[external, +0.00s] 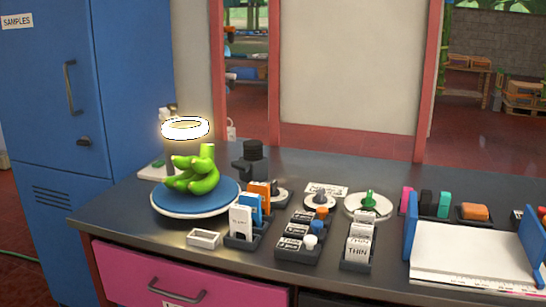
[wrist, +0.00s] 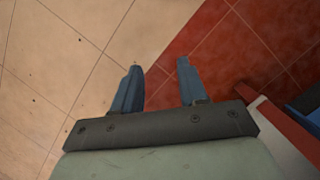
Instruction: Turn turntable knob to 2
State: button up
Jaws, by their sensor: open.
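The blue turntable (external: 196,206) stands at the left end of the dark counter, with a bunch of green fruit (external: 199,181) on it. Two pale round dials stand to its right, one with a grey knob (external: 320,195) and one with a green knob (external: 368,199). A further dial-like base (external: 283,192) is partly hidden behind the card holder. I cannot tell which knob belongs to the turntable, and the dial marks are too small to read. My gripper (wrist: 159,65) is open and empty above the floor in the wrist view. It does not show in the external view.
Card holders (external: 245,238) and small trays (external: 300,247) crowd the counter front before the dials. A blue-ended paper tray (external: 470,250) is at right. A blue cabinet (external: 120,90) stands at left.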

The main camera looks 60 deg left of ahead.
jog(key=w+d+r+t+h, duration=0.15)
jog(key=w+d+r, duration=0.35)
jog(key=w+d, duration=0.5)
jog(key=w+d+r+n+t+h, duration=0.1)
jog(key=w+d+r+t, duration=0.35)
jog(key=w, duration=1.05)
jog(key=w+d+r+h, duration=0.1)
jog(key=w+d+r, duration=0.5)
jog(key=w+d, duration=0.45)
jog(key=w+d+r+n+t+h, duration=0.1)
jog(key=w+d+r, duration=0.6)
jog(key=r, duration=0.4)
jog(key=w+d+r+t+h, duration=0.1)
jog(key=w+d+r+t, duration=0.1)
jog(key=w+d+r, duration=0.7)
jog(key=w+d+r+n+t+h, duration=0.15)
jog(key=w+d+r, duration=0.4)
jog(key=r, duration=0.75)
notch_tip(320, 180, up, 14)
jog(key=n+g+y, duration=0.4)
jog(key=n+y, duration=0.1)
jog(key=y, duration=0.6)
send_over(273, 184)
jog(key=s+d, duration=0.4)
jog(key=x, duration=1.3)
jog(key=shift+w+a, duration=0.1)
jog(key=shift+a, duration=0.05)
